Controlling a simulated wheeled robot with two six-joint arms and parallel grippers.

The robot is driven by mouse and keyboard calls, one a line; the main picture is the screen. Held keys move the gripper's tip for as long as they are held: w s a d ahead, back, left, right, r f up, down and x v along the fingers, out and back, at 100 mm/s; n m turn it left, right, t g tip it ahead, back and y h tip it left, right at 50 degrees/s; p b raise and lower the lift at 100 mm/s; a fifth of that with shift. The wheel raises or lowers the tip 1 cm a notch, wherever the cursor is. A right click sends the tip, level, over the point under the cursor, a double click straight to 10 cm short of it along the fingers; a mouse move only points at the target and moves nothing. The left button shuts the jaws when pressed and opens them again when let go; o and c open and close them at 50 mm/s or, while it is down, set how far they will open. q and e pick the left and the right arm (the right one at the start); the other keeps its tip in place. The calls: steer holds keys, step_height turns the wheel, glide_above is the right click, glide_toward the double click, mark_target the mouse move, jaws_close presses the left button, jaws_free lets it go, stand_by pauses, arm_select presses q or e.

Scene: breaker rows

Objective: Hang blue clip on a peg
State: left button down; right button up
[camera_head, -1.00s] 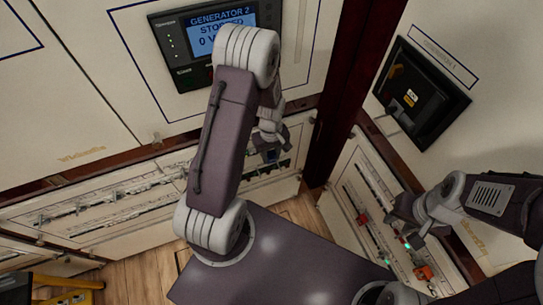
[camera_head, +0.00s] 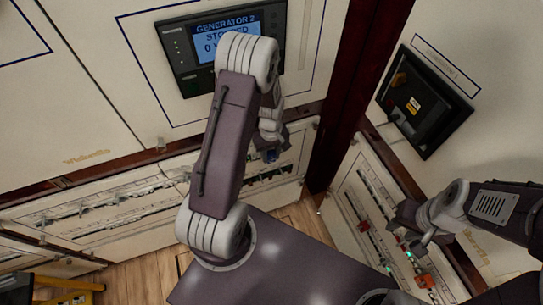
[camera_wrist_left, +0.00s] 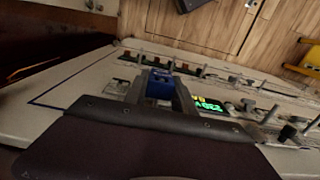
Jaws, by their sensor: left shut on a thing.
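My left gripper (camera_head: 268,148) hangs in front of the lower panel under the generator display. It is shut on the blue clip (camera_head: 271,155), which is partly hidden by the fingers and arm. In the left wrist view the blue clip (camera_wrist_left: 160,84) sits between the two fingers of the left gripper (camera_wrist_left: 160,94). Thin metal pegs (camera_wrist_left: 270,114) stick out from the panel in a row, to the right of the clip and beyond it. I cannot tell whether the clip touches a peg. My right gripper (camera_head: 417,240) is near the right-hand panel; its jaws are too small to read.
The generator display (camera_head: 222,42) is above the left arm. Breaker rows (camera_head: 115,200) line the lower left panel. The right panel (camera_head: 350,200) carries red parts (camera_head: 424,281) and green lights. A yellow object (camera_head: 70,284) stands at the lower left on the wooden floor (camera_head: 140,272).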

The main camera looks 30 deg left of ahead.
arm_select(q)
steer(key=shift+w+a+r, duration=0.15)
steer(key=shift+w, duration=0.1)
stand_by(0.3)
steer(key=shift+s+d, duration=0.35)
steer(key=shift+s, duration=0.05)
steer(key=shift+s+d+p, duration=0.35)
steer(key=shift+s+d, duration=0.35)
steer(key=shift+d, duration=0.1)
steer(key=shift+p, duration=0.45)
stand_by(1.0)
steer(key=shift+w+a, duration=0.9)
steer(key=shift+a, duration=0.15)
steer(key=shift+w+a, duration=0.1)
steer(key=shift+w, duration=0.1)
stand_by(0.5)
steer(key=c, duration=1)
jaws_free()
